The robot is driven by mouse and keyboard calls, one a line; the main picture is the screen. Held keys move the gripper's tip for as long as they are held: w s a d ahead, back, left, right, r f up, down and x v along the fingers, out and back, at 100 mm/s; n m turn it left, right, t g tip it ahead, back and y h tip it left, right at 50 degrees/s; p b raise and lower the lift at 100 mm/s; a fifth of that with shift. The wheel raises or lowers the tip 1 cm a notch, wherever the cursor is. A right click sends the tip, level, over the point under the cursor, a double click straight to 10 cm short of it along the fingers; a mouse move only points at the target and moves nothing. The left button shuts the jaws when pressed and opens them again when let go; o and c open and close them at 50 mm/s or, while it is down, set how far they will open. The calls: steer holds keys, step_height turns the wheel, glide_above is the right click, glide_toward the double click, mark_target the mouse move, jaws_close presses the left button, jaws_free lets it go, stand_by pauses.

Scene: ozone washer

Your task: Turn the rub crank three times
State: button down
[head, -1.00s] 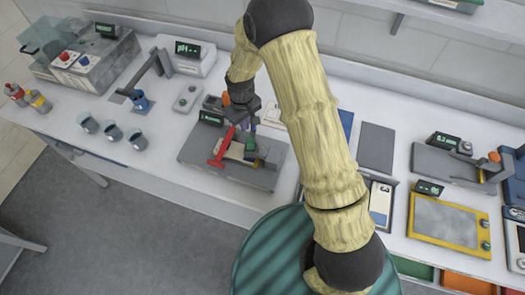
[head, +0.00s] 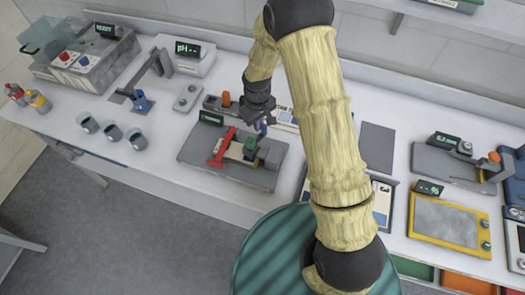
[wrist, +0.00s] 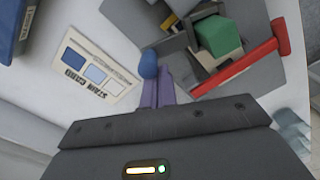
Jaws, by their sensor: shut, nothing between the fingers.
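The rub machine (head: 232,172) is a grey base on the white bench. It carries a red bar (head: 220,148) and a green block (head: 250,146), which also shows in the wrist view (wrist: 218,35). A blue knob (wrist: 148,64) stands at the machine's edge, seemingly on a grey crank arm (wrist: 172,44); where they join is unclear. My gripper (wrist: 157,84) has its purple fingers together and empty, with the tips beside the blue knob; I cannot tell whether they touch. In the head view my gripper (head: 260,122) is at the machine's back right edge.
A stain card (wrist: 92,72) lies flat beside the machine. A unit with an orange knob (head: 226,99) stands behind it. Several cups (head: 113,132) are on the left. A yellow-framed screen (head: 443,220) is on the right. Bare bench lies left of the machine.

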steer(key=shift+d, duration=0.1)
steer(key=shift+s+d, duration=0.75)
steer(key=shift+d, duration=0.25)
steer(key=shift+s+d, duration=0.7)
steer(key=shift+s, duration=0.3)
steer(key=shift+s+d+b, duration=0.15)
steer(key=shift+s+b, duration=0.05)
steer(key=shift+s, duration=0.4)
steer(key=shift+s+d+b, duration=0.15)
steer(key=shift+s+b, duration=0.05)
steer(key=shift+s, duration=0.4)
